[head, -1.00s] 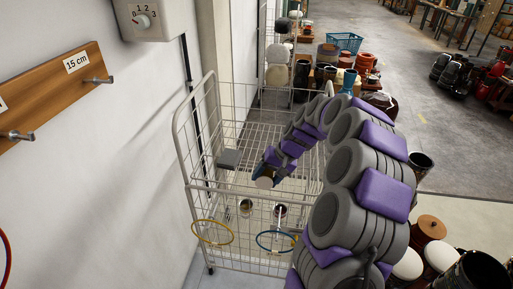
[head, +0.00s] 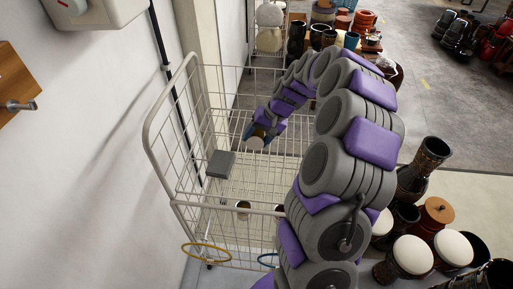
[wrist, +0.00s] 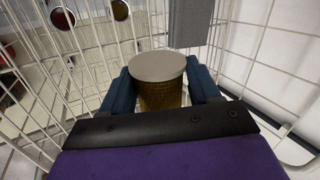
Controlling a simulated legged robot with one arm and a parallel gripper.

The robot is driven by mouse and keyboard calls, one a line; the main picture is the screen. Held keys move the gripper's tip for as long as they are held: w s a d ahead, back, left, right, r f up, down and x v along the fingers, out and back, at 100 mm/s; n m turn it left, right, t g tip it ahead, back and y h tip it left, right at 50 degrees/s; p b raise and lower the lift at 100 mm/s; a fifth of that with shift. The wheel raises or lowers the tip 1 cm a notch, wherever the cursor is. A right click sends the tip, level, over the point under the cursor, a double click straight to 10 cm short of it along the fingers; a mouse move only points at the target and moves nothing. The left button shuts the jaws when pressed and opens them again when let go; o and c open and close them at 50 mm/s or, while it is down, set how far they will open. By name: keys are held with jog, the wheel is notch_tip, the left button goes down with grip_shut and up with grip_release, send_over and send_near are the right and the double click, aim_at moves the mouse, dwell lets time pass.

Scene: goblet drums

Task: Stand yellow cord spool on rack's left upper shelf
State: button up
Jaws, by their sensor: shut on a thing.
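My gripper (head: 263,133) is over the inside of the white wire rack (head: 158,120). In the wrist view its blue fingers are shut on the yellow cord spool (wrist: 160,97), one on each side. The spool has a pale grey round end facing the camera and a yellow-brown wound body. In the head view the spool (head: 256,143) is small and partly hidden by the gripper. It appears above the wire shelf (head: 262,180); I cannot tell whether it touches anything.
A grey box (head: 220,163) is at the rack's left side, also in the wrist view (wrist: 187,22). A yellow ring (head: 205,258) hangs at the rack's front. The wall (head: 80,170) is close on the left. Several drums (head: 412,254) stand on the right.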

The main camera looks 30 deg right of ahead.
notch_tip(320, 180, down, 8)
jog(key=shift+d+f+b, duration=0.1)
jog(key=shift+f+b, duration=0.05)
jog(key=shift+b, duration=0.75)
jog(key=o, duration=0.9)
jog(key=shift+o, duration=0.2)
